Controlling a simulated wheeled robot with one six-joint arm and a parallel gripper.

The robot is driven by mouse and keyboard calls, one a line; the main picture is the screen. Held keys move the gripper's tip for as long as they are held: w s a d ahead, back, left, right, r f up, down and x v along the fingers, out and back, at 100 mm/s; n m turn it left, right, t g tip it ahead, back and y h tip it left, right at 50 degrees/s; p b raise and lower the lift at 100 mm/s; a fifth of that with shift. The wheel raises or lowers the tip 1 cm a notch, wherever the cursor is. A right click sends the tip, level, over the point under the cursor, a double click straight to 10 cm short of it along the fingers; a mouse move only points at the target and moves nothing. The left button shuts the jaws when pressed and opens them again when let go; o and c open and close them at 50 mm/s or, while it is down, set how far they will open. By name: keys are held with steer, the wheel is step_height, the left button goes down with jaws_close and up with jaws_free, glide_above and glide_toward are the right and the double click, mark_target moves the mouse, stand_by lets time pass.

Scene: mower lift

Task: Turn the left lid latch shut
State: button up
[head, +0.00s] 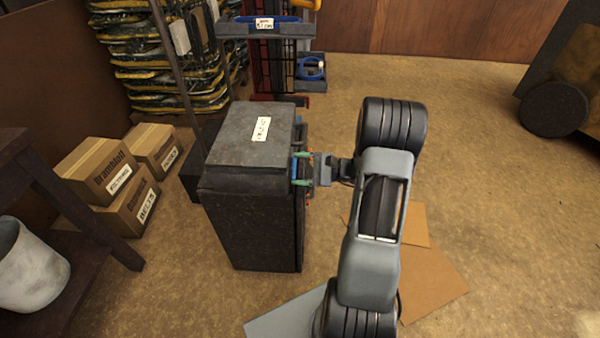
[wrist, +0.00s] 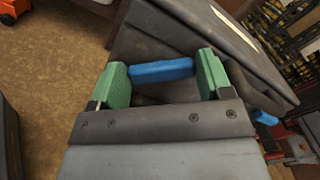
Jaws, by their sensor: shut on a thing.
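A dark box with a flat lid (head: 248,135) stands on the floor, and the lid lies down on it. My gripper (head: 302,169) is at the box's right side, just below the lid edge. Its green fingers are shut on a blue latch (wrist: 162,70), which spans the space between them in the wrist view. The gripper also shows there (wrist: 164,78). In the head view the fingers hide most of this latch. A second blue piece (wrist: 265,118) shows lower right in the wrist view, apart from the gripper.
Cardboard boxes (head: 122,198) stand left of the dark box, beside a dark table with a white bucket (head: 30,265). A red and grey rack (head: 268,35) is behind. Flat sheets (head: 432,280) lie on the floor under my arm. Floor to the right is open.

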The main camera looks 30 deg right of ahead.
steer(key=n+b, duration=0.5)
steer(key=shift+f, duration=0.4)
steer(key=n+b, duration=0.2)
steer(key=n, duration=0.1)
steer(key=shift+b, duration=0.3)
steer(key=shift+r+n+b, duration=0.1)
steer(key=shift+n+b, duration=0.45)
steer(key=shift+n, duration=0.35)
steer(key=o, duration=0.9)
steer(key=shift+r, duration=0.1)
steer(key=shift+s, duration=0.1)
steer(key=p+v, duration=0.2)
steer(key=v, duration=1.1)
steer(key=shift+s+d+p, duration=0.25)
steer(key=shift+p, duration=0.1)
